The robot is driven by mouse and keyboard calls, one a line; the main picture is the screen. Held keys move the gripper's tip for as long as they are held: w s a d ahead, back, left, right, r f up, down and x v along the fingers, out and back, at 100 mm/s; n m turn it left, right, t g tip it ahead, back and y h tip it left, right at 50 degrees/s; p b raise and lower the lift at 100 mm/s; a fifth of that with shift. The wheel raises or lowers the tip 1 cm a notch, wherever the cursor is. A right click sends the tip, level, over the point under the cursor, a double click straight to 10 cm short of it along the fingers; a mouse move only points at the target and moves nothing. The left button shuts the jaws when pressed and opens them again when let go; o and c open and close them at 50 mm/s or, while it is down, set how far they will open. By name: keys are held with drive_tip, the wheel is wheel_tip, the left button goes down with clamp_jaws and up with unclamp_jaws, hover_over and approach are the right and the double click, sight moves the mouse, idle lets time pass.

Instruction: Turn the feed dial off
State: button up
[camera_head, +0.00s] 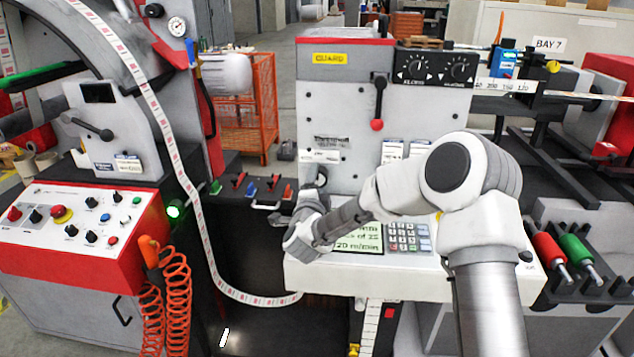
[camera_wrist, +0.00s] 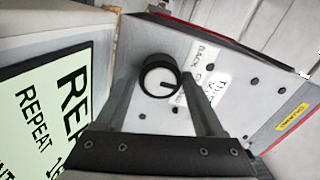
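In the wrist view a round dial (camera_wrist: 160,77) with a black rim and white face sits low on the grey-white panel. A short dark mark on its face points right in the picture. Labels reading "BACK O…" and "THIN…" are beside it, partly hidden; I cannot read a feed label. My gripper (camera_wrist: 162,88) is open, one finger on each side of the dial in the picture; contact cannot be told.
A screen (camera_head: 358,240) and keypad (camera_head: 407,236) lie close under my gripper. The panel (camera_head: 340,90) bears a red-knobbed lever (camera_head: 378,103); a black box (camera_head: 437,68) with two knobs is upper right. A label web (camera_head: 178,175) hangs to the left.

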drive_tip(key=shift+o, duration=1.4)
drive_tip(key=s, duration=1.7)
drive_tip(key=shift+s+a, duration=0.2)
drive_tip(key=shift+a, duration=0.1)
